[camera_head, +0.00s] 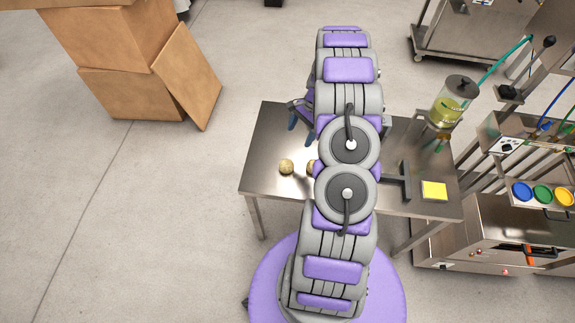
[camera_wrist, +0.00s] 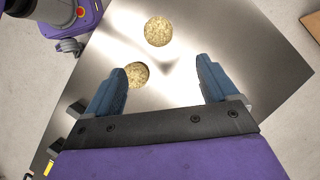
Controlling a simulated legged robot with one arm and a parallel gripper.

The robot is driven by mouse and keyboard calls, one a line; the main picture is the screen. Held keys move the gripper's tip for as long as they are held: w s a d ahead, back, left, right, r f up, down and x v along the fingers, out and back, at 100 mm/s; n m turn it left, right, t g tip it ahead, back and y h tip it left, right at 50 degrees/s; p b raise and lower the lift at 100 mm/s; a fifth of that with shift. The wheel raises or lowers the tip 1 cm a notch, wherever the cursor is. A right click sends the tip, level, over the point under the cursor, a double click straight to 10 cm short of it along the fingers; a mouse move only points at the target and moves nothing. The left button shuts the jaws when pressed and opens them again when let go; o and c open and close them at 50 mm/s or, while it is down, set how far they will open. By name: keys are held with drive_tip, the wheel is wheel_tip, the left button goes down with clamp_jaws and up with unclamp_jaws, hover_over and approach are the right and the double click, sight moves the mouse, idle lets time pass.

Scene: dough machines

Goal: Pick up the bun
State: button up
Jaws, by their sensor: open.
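Two round, speckled tan buns lie on the steel table (camera_head: 262,150). In the head view one bun (camera_head: 286,167) is in plain sight on the left part of the table, and the other (camera_head: 311,167) is partly hidden behind my arm. In the wrist view one bun (camera_wrist: 158,31) lies beyond the fingertips, roughly between them sideways. The other bun (camera_wrist: 136,74) is nearer, beside the tip of the left blue finger. My gripper (camera_wrist: 168,73) is open and empty, its two blue fingers wide apart above the table. In the head view a blue finger (camera_head: 292,122) shows left of my arm.
A yellow square (camera_head: 434,190) lies at the table's right side. A dispenser with yellow-green contents (camera_head: 452,103) stands at the back right. Machines with coloured round parts (camera_head: 542,194) stand to the right. Cardboard boxes (camera_head: 128,60) are stacked at the far left, with open floor between.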

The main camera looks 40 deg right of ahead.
drive_tip(key=b, duration=0.2)
hover_over(288, 162)
drive_tip(key=d, duration=0.1)
wheel_tip(288, 162, down, 8)
drive_tip(key=shift+w+d+f, duration=0.1)
drive_tip(key=shift+d, duration=0.05)
drive_tip(key=shift+d+f, duration=0.25)
drive_tip(key=shift+f, duration=0.4)
drive_tip(key=b+x, duration=0.1)
drive_tip(key=x, duration=0.3)
drive_tip(key=shift+a+f+b, duration=0.1)
drive_tip(key=shift+a+b, duration=0.05)
drive_tip(key=shift+b, duration=0.15)
drive_tip(key=shift+a+f, duration=0.1)
drive_tip(key=shift+a, duration=0.05)
drive_tip(key=shift+d, duration=0.3)
drive_tip(key=c, duration=0.5)
drive_tip(key=shift+a, duration=0.2)
drive_tip(key=c, duration=0.7)
